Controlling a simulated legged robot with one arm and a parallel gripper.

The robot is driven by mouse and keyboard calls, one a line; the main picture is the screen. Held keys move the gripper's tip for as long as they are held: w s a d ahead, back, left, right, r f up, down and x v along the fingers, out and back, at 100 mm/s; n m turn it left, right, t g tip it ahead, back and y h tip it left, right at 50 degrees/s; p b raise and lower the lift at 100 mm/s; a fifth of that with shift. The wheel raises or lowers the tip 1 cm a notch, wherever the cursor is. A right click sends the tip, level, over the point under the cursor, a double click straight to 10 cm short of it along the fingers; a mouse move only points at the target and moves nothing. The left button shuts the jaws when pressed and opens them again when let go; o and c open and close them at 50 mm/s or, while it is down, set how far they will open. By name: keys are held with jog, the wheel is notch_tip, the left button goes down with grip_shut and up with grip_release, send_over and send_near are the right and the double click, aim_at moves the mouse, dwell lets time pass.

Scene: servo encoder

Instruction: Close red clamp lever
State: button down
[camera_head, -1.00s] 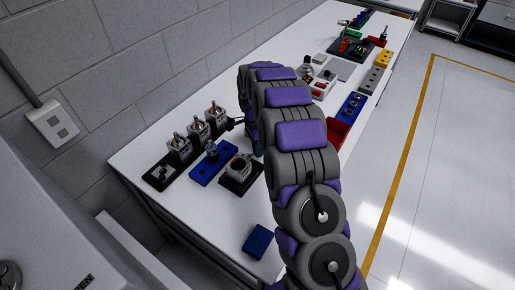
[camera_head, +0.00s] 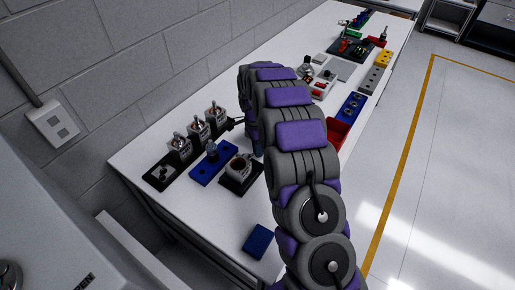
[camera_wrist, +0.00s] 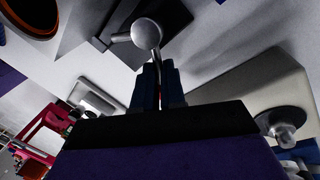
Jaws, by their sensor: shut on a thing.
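In the wrist view my gripper (camera_wrist: 158,85) points away from the camera with its dark fingers together. A thin part with a narrow red strip, apparently the red clamp lever (camera_wrist: 160,92), shows between the fingers, and most of it is hidden. A grey rounded metal knob (camera_wrist: 147,33) on a bent stem stands just beyond the fingertips. I cannot tell whether the knob belongs to the lever. In the head view my purple and grey arm reaches over the table and hides the gripper.
The white table (camera_head: 205,225) carries several switch units (camera_head: 198,131), a blue plate (camera_head: 212,163), a dark-based round part (camera_head: 240,170) and a blue block (camera_head: 258,242) left of my arm. A grey block wall (camera_head: 150,50) runs behind.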

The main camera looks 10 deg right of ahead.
jog(key=shift+d+r+m+p, duration=0.1)
jog(key=shift+r+m+p, duration=0.05)
jog(key=shift+m+p, duration=0.15)
jog(key=m+p, duration=0.1)
jog(key=s+m+p, duration=0.1)
jog(key=m+p, duration=0.1)
jog(key=shift+s+r+m+y, duration=0.2)
jog(key=shift+m+y, duration=0.1)
jog(key=shift+y, duration=0.1)
jog(key=m+p, duration=0.1)
jog(key=s+m+p, duration=0.1)
jog(key=p, duration=0.1)
jog(key=shift+m, duration=0.3)
jog(key=shift+s+a+f+m+y+p, duration=0.2)
jog(key=shift+s+m+y+p, duration=0.25)
jog(key=shift+m+p, duration=0.65)
jog(key=shift+s+a+m+t+p, duration=0.25)
jog(key=shift+a+m+t+p, duration=0.05)
jog(key=shift+m+p, duration=0.65)
jog(key=shift+f, duration=0.1)
jog(key=c, duration=1.3)
grip_release()
jog(key=shift+s, duration=0.1)
jog(key=shift+o, duration=0.2)
